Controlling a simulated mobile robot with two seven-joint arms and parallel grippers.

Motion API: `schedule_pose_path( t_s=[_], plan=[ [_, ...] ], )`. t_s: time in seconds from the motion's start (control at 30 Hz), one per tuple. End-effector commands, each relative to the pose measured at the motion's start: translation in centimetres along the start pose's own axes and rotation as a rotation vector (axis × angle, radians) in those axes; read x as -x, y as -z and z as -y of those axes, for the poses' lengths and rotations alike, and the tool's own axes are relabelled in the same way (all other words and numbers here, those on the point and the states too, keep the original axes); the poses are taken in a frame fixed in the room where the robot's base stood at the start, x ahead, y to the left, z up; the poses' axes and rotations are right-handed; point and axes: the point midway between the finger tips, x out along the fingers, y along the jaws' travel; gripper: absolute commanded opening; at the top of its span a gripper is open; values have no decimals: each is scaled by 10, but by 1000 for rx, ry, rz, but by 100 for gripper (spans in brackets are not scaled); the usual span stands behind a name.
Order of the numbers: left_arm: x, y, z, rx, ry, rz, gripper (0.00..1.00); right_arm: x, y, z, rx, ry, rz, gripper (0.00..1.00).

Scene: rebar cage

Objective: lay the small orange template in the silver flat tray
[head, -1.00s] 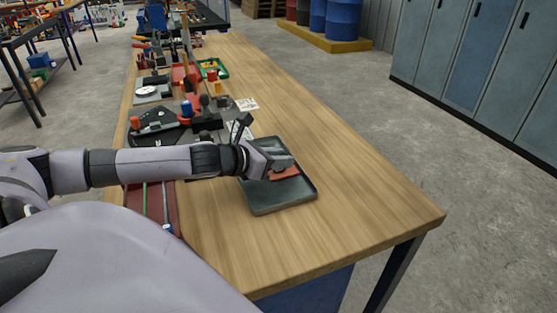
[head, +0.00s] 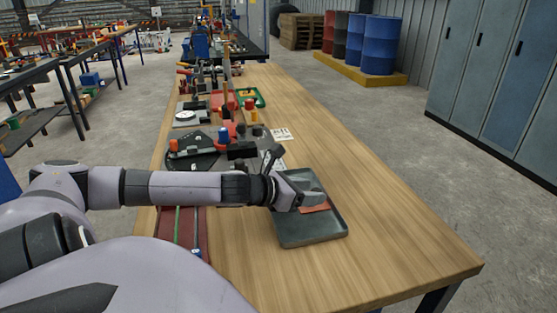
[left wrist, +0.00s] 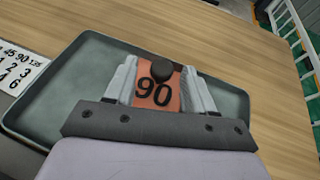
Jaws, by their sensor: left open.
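The small orange template (left wrist: 157,92), marked 90 and with a dark round knob, lies in the silver flat tray (left wrist: 60,97) in the left wrist view. In the head view the template (head: 315,208) shows as an orange patch inside the tray (head: 308,238). My left gripper (head: 315,197) is over the tray. In the left wrist view its two fingers (left wrist: 160,85) stand on either side of the template, open. Part of the template is hidden by the gripper. My right gripper is in neither view.
A white number card (left wrist: 18,68) lies beside the tray. Dark fixtures and tools (head: 195,148), a red bin (head: 224,101) and a green tray (head: 250,97) crowd the bench's far left. The wooden bench (head: 400,250) is clear to the right of the tray.

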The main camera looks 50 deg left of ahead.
Motion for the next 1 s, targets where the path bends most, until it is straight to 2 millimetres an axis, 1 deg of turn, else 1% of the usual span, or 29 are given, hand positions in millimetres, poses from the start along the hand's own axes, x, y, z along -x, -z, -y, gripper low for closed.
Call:
schedule_pose_path(
  t_s=[0.4, 1.0],
  plan=[
    [23, 0, 3, -5, 7, -4, 54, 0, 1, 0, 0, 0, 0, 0],
    [54, -1, 2, -2, 6, -4, 54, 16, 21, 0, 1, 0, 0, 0]
  ],
)
